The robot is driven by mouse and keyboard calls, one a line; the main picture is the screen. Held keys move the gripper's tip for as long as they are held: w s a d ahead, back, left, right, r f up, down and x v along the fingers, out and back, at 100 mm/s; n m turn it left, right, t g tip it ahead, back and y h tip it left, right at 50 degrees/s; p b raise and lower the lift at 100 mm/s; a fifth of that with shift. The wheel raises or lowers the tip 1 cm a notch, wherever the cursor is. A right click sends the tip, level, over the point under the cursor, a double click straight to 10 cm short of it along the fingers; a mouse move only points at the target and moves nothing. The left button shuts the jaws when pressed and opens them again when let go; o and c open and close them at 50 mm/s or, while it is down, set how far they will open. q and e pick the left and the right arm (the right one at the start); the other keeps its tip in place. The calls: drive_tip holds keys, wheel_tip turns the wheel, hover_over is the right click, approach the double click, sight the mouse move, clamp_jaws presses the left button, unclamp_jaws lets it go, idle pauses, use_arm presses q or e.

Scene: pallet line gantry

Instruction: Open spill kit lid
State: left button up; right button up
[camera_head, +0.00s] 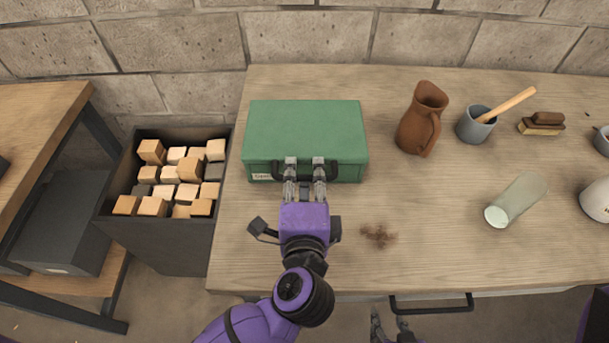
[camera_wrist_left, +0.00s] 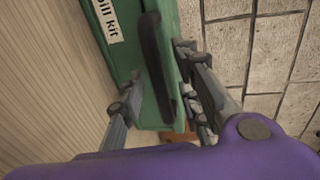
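The green spill kit (camera_head: 305,128) sits shut on the wooden table, with a dark handle on its front and a "spill kit" label (camera_wrist_left: 107,20) beside it. My left gripper (camera_head: 305,163) is at the front of the kit, its fingers spread on either side of the handle. In the left wrist view the dark handle (camera_wrist_left: 157,65) runs between the two fingers, with gaps beside it; whether a finger touches the kit I cannot tell. My right gripper (camera_head: 390,326) is at the bottom edge of the head view, partly cut off, fingers apart and empty.
A brown jug (camera_head: 420,122), a grey mortar (camera_head: 476,125) with a pestle, a brush (camera_head: 542,124) and a glass (camera_head: 513,202) lying on its side are to the right. A brown spill (camera_head: 379,235) marks the table. A dark bin (camera_head: 160,235) of wooden blocks stands left.

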use_arm(q)
clamp_jaws()
idle(0.4)
